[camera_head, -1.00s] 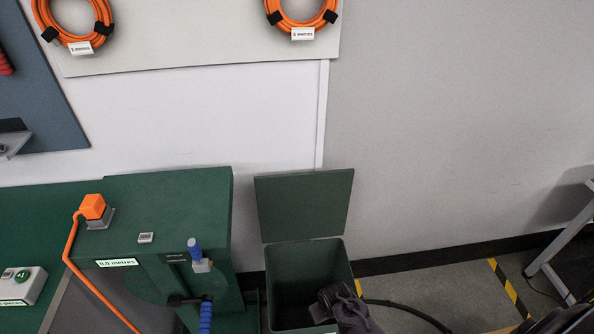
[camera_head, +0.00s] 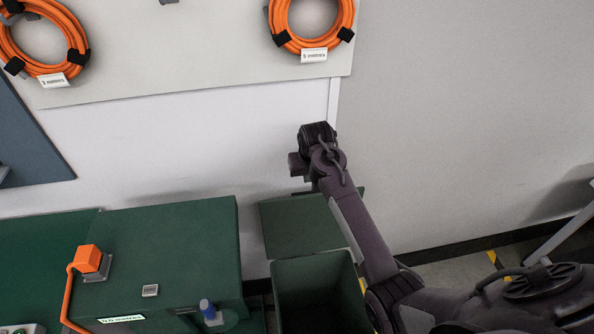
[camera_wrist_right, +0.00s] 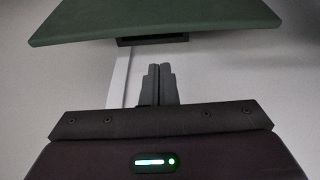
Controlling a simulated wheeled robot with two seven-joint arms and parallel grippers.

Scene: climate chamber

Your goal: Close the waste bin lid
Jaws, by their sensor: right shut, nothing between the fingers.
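The waste bin (camera_head: 312,290) is dark green and stands at the lower middle of the head view, its mouth open. Its green lid (camera_head: 290,228) stands raised at the back of the bin, against the wall side. My right gripper (camera_head: 296,165) is up above the lid's top edge, near the wall, and apart from the lid as far as I can tell. In the right wrist view its fingers (camera_wrist_right: 158,82) are shut with nothing between them. The lid (camera_wrist_right: 150,18) fills the top of that view, beyond the fingertips. My left gripper is not in view.
A green bench cabinet (camera_head: 170,250) with an orange plug (camera_head: 88,260) stands left of the bin. Orange cable coils (camera_head: 312,25) hang on the wall panel above. The grey wall (camera_head: 470,120) to the right is clear. My right forearm passes over the bin's right side.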

